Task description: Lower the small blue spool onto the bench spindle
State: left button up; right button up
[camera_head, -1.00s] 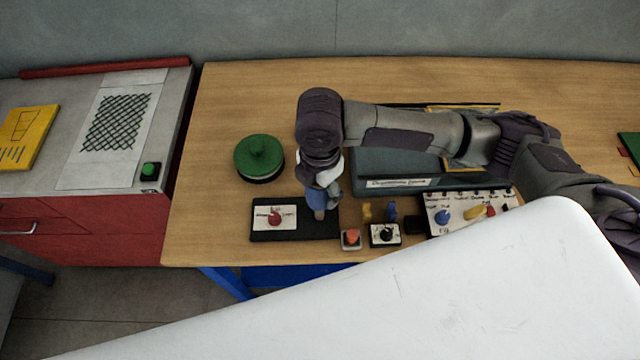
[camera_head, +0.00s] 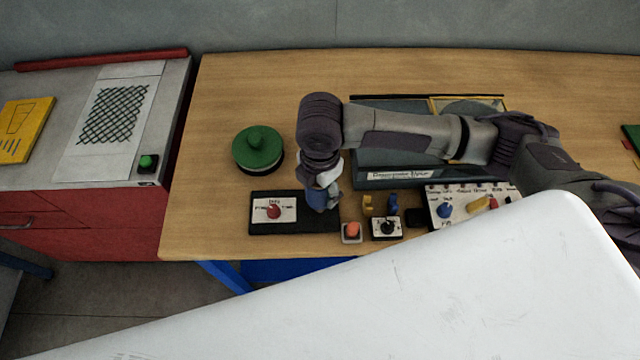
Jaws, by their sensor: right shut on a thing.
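The small blue spool (camera_head: 316,201) is in my right gripper (camera_head: 323,187), which points down and is shut on it. The spool is over the right end of a black base plate (camera_head: 295,226) near the bench's front edge. The spindle cannot be made out; the spool and gripper cover that spot. Whether the spool touches the base cannot be told from this angle. My left gripper is out of view.
A green round lidded thing (camera_head: 258,149) stands behind the plate. A red knob (camera_head: 274,211) is on the plate's left. Small button boxes (camera_head: 352,232), a control panel (camera_head: 470,204) and a long dark case (camera_head: 400,181) lie to the right. The bench's back left is clear.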

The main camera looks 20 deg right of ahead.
jog(key=shift+f+b, duration=0.9)
jog(key=shift+f, duration=1.2)
jog(key=o, duration=1.3)
jog(key=shift+r, duration=0.1)
notch_tip(320, 180, up, 12)
jog(key=shift+f, duration=0.1)
